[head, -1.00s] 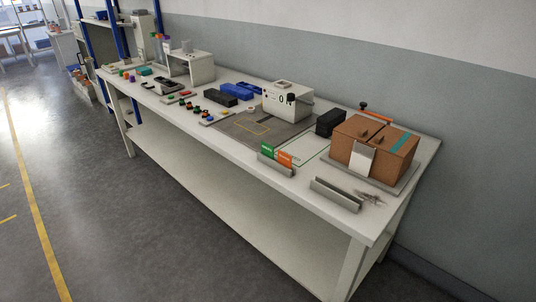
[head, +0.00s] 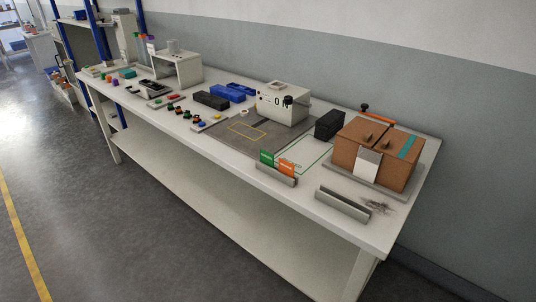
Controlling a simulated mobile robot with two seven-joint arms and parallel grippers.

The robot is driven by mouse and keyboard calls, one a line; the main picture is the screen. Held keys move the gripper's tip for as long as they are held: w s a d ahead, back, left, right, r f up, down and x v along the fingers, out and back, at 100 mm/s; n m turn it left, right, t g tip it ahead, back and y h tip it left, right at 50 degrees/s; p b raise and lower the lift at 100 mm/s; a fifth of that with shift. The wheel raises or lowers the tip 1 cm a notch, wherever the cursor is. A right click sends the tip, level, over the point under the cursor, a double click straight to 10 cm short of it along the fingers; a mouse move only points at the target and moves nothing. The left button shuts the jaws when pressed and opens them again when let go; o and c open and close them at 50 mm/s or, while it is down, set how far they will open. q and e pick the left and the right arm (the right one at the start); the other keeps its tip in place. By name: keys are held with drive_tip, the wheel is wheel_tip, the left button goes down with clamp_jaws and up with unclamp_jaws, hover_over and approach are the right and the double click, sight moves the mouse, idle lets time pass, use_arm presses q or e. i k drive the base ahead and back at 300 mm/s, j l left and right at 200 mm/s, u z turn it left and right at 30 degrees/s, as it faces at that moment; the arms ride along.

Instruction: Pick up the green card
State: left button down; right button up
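The green card (head: 267,158) stands upright in a grey holder (head: 276,175) near the front edge of the long white workbench. An orange card (head: 287,168) stands right beside it, to its right, in the same holder. Neither of my grippers shows in the head view.
A second grey holder (head: 343,205) stands empty to the right on the bench (head: 230,160). Behind are a brown box (head: 372,150), a black block (head: 329,124) and a white device (head: 281,105). Several small coloured parts lie to the left. The floor (head: 110,220) in front is clear.

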sight(267, 159)
drive_tip(key=i+j+z, duration=0.25)
drive_tip(key=i+j, duration=0.2)
drive_tip(key=j, duration=0.2)
drive_tip(key=i+j+z, duration=0.15)
drive_tip(key=j, duration=0.2)
drive_tip(key=i, duration=0.05)
